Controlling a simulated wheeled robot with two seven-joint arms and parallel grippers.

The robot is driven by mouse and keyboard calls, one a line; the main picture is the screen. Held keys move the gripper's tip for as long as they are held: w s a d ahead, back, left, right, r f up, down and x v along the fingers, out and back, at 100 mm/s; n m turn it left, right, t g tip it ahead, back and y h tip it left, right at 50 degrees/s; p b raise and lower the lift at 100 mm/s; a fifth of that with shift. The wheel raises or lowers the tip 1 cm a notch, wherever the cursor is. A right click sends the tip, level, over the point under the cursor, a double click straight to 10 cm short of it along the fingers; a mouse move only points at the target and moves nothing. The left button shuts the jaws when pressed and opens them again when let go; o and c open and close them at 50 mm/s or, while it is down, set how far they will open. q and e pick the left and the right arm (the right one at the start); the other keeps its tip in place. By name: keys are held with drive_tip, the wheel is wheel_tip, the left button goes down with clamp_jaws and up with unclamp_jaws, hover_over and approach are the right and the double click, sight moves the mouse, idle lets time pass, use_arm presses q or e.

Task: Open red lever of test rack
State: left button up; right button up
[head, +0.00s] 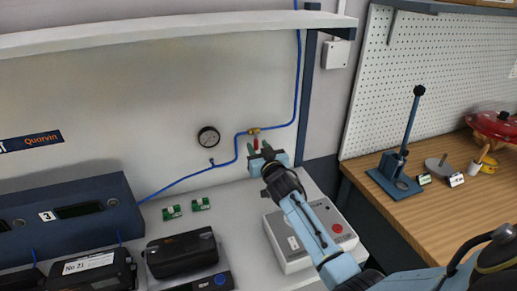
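The red lever (256,143) hangs down from a small brass valve (254,131) on the blue tubing of the test rack's back panel. My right gripper (260,148) reaches up from the lower right. Its two dark green fingertips are apart, with the red lever showing between and just beyond them. I cannot tell whether either finger touches the lever. My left gripper is not in view.
A round gauge (208,137) is on the panel left of the valve. A pale box with a red button (337,228) stands under my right arm. Black cases (182,253) and small green boards (172,212) occupy the bench. A wooden table (440,205) with a lever press (402,165) is at right.

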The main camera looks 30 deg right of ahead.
drive_tip(key=shift+w, duration=0.15)
drive_tip(key=shift+c, duration=0.3)
clamp_jaws()
drive_tip(key=a+r+m+p, duration=0.1)
drive_tip(key=m+p, duration=0.1)
drive_tip(key=m, duration=0.4)
drive_tip(key=a+r+m+p, duration=0.1)
drive_tip(key=m+p, duration=0.1)
drive_tip(key=m, duration=0.4)
drive_tip(key=a+r+m+p, duration=0.1)
drive_tip(key=m, duration=0.4)
drive_tip(key=shift+w+a+r+m+p, duration=0.15)
drive_tip(key=shift+w+m+p, duration=0.2)
drive_tip(key=shift+m+p, duration=0.05)
idle(0.5)
drive_tip(key=shift+o, duration=0.3)
unclamp_jaws()
